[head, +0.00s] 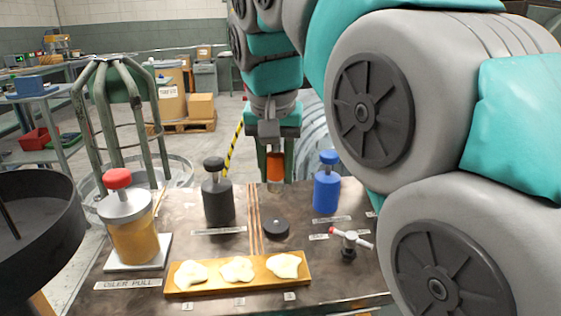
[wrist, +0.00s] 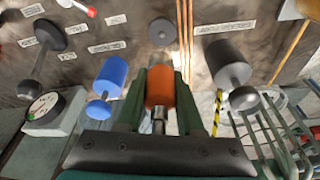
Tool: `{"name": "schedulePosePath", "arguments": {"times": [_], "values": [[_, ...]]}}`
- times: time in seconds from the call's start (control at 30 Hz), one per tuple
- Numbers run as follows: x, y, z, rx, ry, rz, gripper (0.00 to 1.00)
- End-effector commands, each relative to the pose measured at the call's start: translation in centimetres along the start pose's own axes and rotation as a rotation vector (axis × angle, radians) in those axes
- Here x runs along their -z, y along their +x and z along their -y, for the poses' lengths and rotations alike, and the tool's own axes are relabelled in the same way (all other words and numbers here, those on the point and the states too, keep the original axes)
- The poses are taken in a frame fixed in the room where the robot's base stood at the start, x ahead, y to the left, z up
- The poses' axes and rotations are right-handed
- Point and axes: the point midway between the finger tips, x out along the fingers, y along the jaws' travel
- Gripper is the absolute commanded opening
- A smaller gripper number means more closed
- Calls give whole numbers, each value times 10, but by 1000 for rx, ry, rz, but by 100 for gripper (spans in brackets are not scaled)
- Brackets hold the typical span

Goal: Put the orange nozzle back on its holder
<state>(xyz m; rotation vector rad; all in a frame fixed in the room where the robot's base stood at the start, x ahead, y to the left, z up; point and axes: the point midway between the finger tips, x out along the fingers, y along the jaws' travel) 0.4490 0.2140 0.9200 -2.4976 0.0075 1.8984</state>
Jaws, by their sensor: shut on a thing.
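The orange nozzle (head: 275,166) is held upright by my gripper (head: 274,150) above the far part of the dark bench top. In the wrist view the orange nozzle (wrist: 160,87) sits between the two green fingers of my gripper (wrist: 167,80), with a metal stem toward the palm. A low round dark disc (head: 276,228) with a small centre mark lies empty on the bench, nearer the head camera than the nozzle; it also shows in the wrist view (wrist: 162,32). It may be the holder, but I cannot read its label. The nozzle is apart from it.
A black bottle (head: 218,192) stands left and a blue bottle (head: 327,183) right of the nozzle. Copper rods (head: 254,215) run beside the disc. A wooden tray (head: 210,284) with white lumps, an amber jar (head: 133,238) and a red-tipped valve (head: 349,241) are nearer.

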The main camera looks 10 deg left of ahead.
Motion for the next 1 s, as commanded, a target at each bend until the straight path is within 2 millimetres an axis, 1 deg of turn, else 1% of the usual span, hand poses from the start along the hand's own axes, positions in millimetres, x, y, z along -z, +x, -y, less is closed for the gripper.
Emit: {"name": "schedulePosePath", "arguments": {"times": [0.27, 0.5, 0.7, 0.83, 1.0], "values": [[-5, 16, 0, 1, -1, -1, 0], [-12, 38, 0, -1, 0, 4, 0], [-14, 53, 0, 0, 1, -1, 0], [-16, 57, 0, 0, 0, -2, 0], [-16, 58, 0, 0, 0, -1, 0]]}}
